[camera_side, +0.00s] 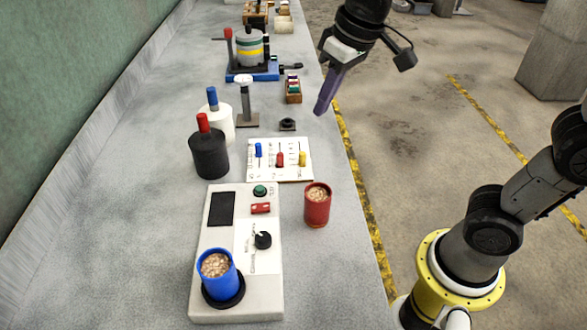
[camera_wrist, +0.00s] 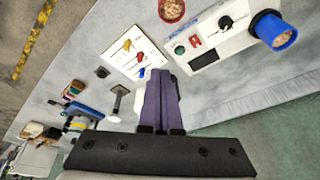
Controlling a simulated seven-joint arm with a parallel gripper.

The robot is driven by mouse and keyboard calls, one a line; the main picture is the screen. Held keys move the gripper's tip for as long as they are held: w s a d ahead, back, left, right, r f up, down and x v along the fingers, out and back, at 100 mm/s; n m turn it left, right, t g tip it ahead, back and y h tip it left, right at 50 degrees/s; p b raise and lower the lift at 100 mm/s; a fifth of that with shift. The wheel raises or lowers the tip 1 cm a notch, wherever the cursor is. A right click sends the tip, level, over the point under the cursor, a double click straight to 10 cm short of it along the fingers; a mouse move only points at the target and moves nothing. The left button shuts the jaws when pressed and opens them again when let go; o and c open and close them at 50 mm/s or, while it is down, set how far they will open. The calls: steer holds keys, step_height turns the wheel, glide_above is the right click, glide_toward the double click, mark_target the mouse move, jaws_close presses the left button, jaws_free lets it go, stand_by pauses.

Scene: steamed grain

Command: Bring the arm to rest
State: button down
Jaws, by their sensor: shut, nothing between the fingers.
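My gripper (camera_side: 322,108) is shut and empty. In the side view it hangs in the air near the right edge of the counter, pointing down, touching nothing that I can see. Its two purple fingers (camera_wrist: 160,75) lie together in the wrist view. A blue cup (camera_side: 217,273) filled with grain stands on a black round pad at the front of the white panel device (camera_side: 209,253). A red cup (camera_side: 317,206) with grain stands on the counter, right of the device.
A card with coloured sliders (camera_side: 268,173), a black bottle (camera_side: 209,154) and a white bottle (camera_side: 220,120) stand mid-counter. A blue-based apparatus (camera_side: 267,72) and a small rack (camera_side: 293,90) stand farther back. The floor (camera_side: 420,130) right of the counter is open.

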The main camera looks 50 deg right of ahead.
steer(key=s+d+f+t, duration=0.1)
steer(key=s+d+f, duration=0.1)
steer(key=s, duration=0.5)
steer(key=s+d+f+t, duration=0.1)
steer(key=s+d+f, duration=0.2)
steer(key=s, duration=0.5)
steer(key=shift+d+h, duration=0.3)
steer(key=shift+d, duration=0.2)
